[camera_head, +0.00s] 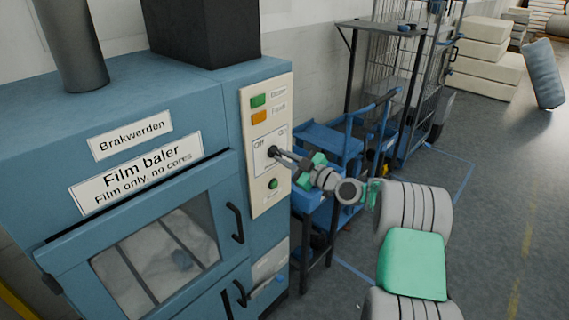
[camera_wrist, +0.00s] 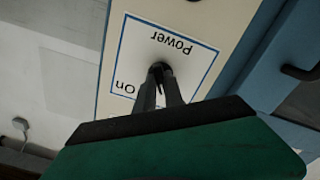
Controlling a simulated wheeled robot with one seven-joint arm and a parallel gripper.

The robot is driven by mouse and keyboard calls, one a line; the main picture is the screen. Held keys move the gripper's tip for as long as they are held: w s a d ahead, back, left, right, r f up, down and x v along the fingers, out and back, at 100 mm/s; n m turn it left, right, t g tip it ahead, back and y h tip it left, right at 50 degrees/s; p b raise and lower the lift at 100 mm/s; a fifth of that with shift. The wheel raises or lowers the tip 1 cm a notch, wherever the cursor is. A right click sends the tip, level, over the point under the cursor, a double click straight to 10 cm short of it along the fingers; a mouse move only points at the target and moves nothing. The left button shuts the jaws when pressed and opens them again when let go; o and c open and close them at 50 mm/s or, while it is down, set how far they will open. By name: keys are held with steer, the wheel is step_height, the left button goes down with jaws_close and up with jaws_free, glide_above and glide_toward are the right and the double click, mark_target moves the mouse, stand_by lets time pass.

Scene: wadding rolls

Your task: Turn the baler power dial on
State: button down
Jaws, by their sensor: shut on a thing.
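The blue film baler (camera_head: 120,150) stands at the left in the head view, with a cream control panel (camera_head: 265,195) on its right front edge. The power dial (camera_head: 272,151) is a small dark knob on that panel, with "Off" at its upper left and "On" at its upper right. My gripper (camera_head: 276,152) reaches in from the right and is shut on the dial. In the wrist view the two fingers close on the dark dial (camera_wrist: 158,68), below an upside-down "Power" label. The fingers hide most of the dial, so its pointing direction cannot be told.
A green button (camera_head: 273,183) sits below the dial, and green and orange lamps (camera_head: 258,108) sit above it. A blue cart (camera_head: 335,140) and a wire cage trolley (camera_head: 400,60) stand behind my arm.

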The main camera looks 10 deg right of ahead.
steer(key=m+b, duration=0.5)
steer(key=m, duration=0.6)
steer(key=shift+a+r+m, duration=0.1)
steer(key=shift+m, duration=0.3)
steer(key=shift+m+p, duration=0.4)
steer(key=shift+m, duration=1.5)
steer(key=c, duration=1.4)
jaws_free()
steer(key=shift+c, duration=0.2)
